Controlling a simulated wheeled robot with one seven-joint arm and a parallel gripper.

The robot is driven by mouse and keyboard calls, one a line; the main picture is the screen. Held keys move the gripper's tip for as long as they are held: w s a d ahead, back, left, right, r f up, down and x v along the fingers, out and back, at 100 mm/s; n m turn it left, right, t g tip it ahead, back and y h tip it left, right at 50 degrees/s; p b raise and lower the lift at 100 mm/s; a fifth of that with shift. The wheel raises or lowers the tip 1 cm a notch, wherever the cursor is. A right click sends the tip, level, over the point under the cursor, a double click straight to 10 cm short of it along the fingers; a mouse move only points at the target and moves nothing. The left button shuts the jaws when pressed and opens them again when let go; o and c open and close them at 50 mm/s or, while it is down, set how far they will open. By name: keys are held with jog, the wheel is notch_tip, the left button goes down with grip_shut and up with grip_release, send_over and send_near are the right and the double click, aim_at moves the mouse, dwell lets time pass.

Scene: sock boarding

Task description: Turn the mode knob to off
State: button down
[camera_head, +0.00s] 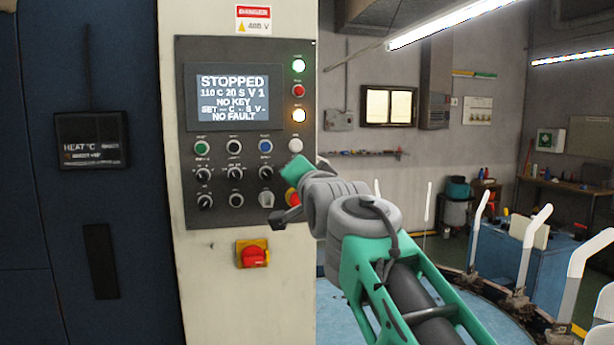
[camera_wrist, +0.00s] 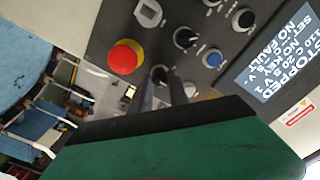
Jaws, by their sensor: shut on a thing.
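The control panel (camera_head: 220,222) stands in front of me, with rows of buttons and knobs under a screen (camera_head: 239,98) that reads STOPPED, NO KEY and NO FAULT. My gripper (camera_head: 298,170) is at the panel's right column, below the white button (camera_head: 295,145). In the wrist view my gripper (camera_wrist: 160,82) has its two dark fingers closed around a small black knob (camera_wrist: 159,73). I take this for the mode knob; its label is not readable. The knob is hidden behind my gripper in the head view, and its pointer direction cannot be told.
The red emergency button (camera_wrist: 125,57) sits close beside the held knob, on a yellow base. Other black knobs (camera_wrist: 185,37) and a grey key switch (camera_head: 266,199) are near. A red and yellow main switch (camera_head: 252,254) is below the panel. A blue round table (camera_head: 345,315) lies at right.

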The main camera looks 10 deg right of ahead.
jog(key=c, duration=1.3)
grip_release()
jog(key=shift+o, duration=0.2)
jog(key=s+b, duration=0.2)
jog(key=s, duration=0.5)
jog(key=shift+s, duration=0.4)
